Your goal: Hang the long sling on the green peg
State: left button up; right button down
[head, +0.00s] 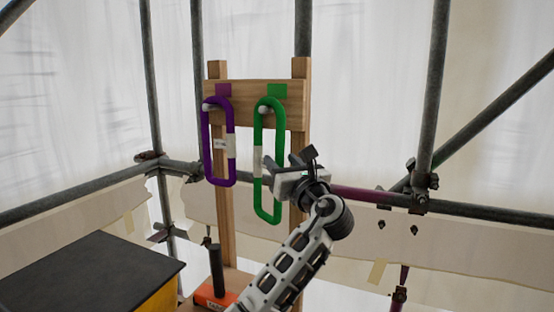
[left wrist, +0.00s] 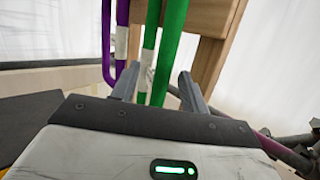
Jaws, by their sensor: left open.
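The long green sling (head: 278,160) hangs as an upright loop from the peg (head: 263,109) below the green patch (head: 278,90) on the wooden board. A pale label (head: 257,160) wraps its left strand. My left gripper (head: 290,162) is open near the sling's lower half, at its right side in the head view. In the left wrist view, both green strands (left wrist: 171,40) pass between the two open fingers (left wrist: 158,90). I cannot tell whether the fingers touch the sling. My right gripper is not in view.
A shorter purple sling (head: 206,150) hangs on the left peg, below the purple patch (head: 223,90). The wooden board (head: 250,117) sits on two posts among scaffold tubes. A dark-topped box (head: 85,275) stands at lower left. An orange block with a dark upright handle (head: 216,265) is beside it.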

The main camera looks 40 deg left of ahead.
pick_arm(q)
jog(key=b+v, duration=0.2)
jog(key=v, duration=1)
jog(key=d+f+n+t+h, duration=0.15)
jog(key=f+h, duration=0.25)
jog(key=f, duration=0.5)
jog(key=d+f+n+t+h, duration=0.1)
jog(key=d+f+h, duration=0.25)
jog(key=f, duration=0.55)
jog(key=d+f+n+t+h, duration=0.1)
jog(key=d+f+t+h, duration=0.1)
jog(key=f+h, duration=0.5)
jog(key=s+d+f+n+g+h, duration=0.1)
jog(key=s+d+f+n+h, duration=0.2)
jog(key=s+d+f+n, duration=0.2)
jog(key=s+d+f+n+g+h, duration=0.1)
jog(key=s+d+f+n+h, duration=0.3)
jog(key=s+f+n, duration=0.8)
jog(key=s+d, duration=0.1)
jog(key=s, duration=0.2)
jog(key=shift+g, duration=0.35)
